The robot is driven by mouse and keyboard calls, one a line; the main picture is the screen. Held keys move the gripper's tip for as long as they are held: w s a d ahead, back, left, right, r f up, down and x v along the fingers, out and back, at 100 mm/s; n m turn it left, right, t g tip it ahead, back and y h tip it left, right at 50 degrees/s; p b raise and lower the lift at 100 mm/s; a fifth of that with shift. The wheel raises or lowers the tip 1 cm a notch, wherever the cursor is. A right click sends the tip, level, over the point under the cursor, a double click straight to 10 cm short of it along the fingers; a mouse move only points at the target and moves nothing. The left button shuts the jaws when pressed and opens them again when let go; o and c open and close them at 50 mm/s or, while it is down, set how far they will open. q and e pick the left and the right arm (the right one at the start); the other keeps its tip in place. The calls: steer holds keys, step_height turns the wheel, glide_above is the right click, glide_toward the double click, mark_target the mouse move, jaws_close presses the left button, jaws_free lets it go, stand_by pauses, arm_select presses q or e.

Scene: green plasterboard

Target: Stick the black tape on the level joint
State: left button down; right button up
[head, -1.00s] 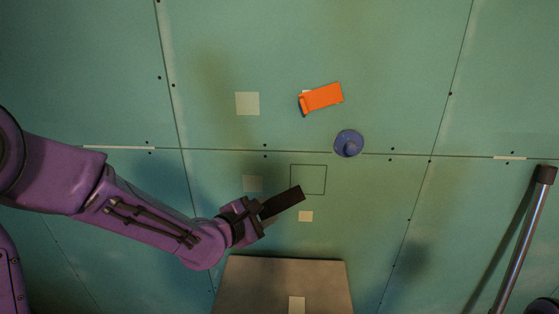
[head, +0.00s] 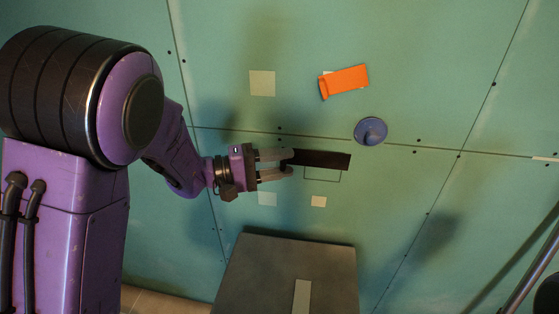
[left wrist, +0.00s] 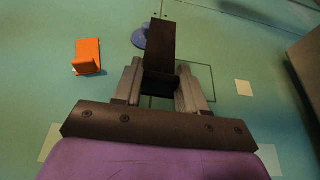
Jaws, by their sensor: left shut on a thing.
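My left gripper (head: 288,163) is shut on one end of the black tape (head: 325,159), a flat dark strip that points right in the head view. The level joint (head: 440,152) is the dark line running across the green boards. In the head view the strip appears just below this line and across the top of a thin drawn rectangle (head: 322,182). I cannot tell whether the tape touches the board. In the left wrist view the tape (left wrist: 160,50) sticks straight out between the fingers (left wrist: 160,88). My right gripper is not in view.
Pale squares (head: 262,83) mark the boards. A grey-brown box (head: 260,270) stands below, and a metal tube (head: 535,268) is at the lower right.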

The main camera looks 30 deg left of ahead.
arm_select(q)
steer(key=w+a+p, duration=0.2)
steer(key=w+p, duration=0.1)
steer(key=w, duration=0.5)
steer(key=shift+a, duration=0.4)
steer(key=shift+w, duration=0.1)
stand_by(0.4)
steer(key=c, duration=0.6)
jaws_free()
steer(key=shift+o, duration=0.3)
steer(key=b+v, duration=0.4)
steer(key=v, duration=0.6)
steer(key=shift+s+a, duration=0.2)
steer(key=shift+s, duration=0.05)
